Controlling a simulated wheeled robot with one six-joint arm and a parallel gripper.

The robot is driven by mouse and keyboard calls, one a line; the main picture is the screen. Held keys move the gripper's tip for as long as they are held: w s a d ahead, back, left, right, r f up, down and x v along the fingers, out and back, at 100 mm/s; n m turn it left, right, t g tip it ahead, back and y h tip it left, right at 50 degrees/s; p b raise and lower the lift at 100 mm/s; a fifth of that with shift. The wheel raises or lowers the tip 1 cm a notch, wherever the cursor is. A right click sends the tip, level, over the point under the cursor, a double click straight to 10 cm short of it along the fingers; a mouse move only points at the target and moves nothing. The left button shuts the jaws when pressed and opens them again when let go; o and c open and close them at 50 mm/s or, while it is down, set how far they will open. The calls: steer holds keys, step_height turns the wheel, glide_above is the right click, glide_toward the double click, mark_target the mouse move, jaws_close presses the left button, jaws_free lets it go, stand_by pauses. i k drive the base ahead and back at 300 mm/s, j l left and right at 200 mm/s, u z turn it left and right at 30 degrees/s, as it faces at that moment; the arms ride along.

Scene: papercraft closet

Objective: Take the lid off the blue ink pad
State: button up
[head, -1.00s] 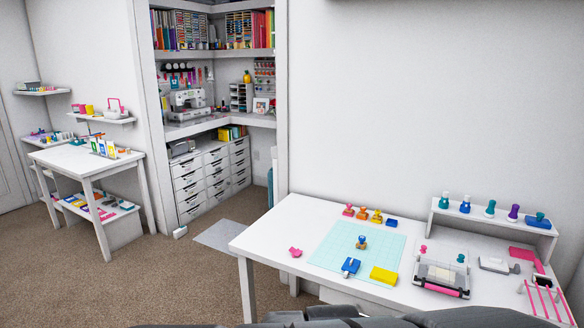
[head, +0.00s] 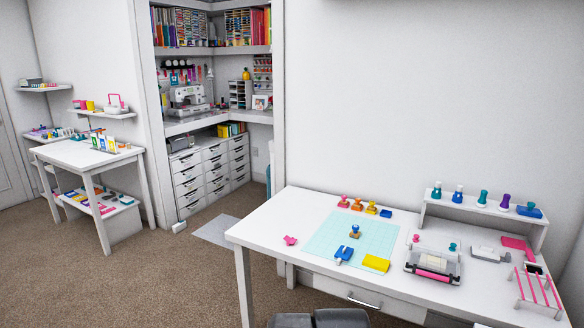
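A blue item (head: 344,254) with a dark or white detail on it lies on the pale aqua mat (head: 326,241) on the white table. Another small dark-blue block (head: 386,213) lies at the mat's back edge, beside a row of small stamps. A third flat blue item with a knob (head: 529,211) sits at the right end of the raised white shelf. I cannot tell for sure which of these is the blue ink pad, or make out a lid. My gripper is not in view; only grey parts of my body show at the bottom edge.
A yellow pad (head: 376,263) and a wooden-handled blue stamp (head: 355,231) are on the mat. A clear stamping press (head: 434,262), a white stapler-like item (head: 490,254) and a pink rack (head: 538,290) stand to the right.

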mark_target(344, 253)
steer(key=i+l, duration=0.25)
steer(key=i, duration=0.2)
steer(key=i+l+u, duration=0.15)
steer(key=i, duration=0.3)
steer(key=i+l, duration=0.35)
steer(key=i+u, duration=0.05)
steer(key=i, duration=0.1)
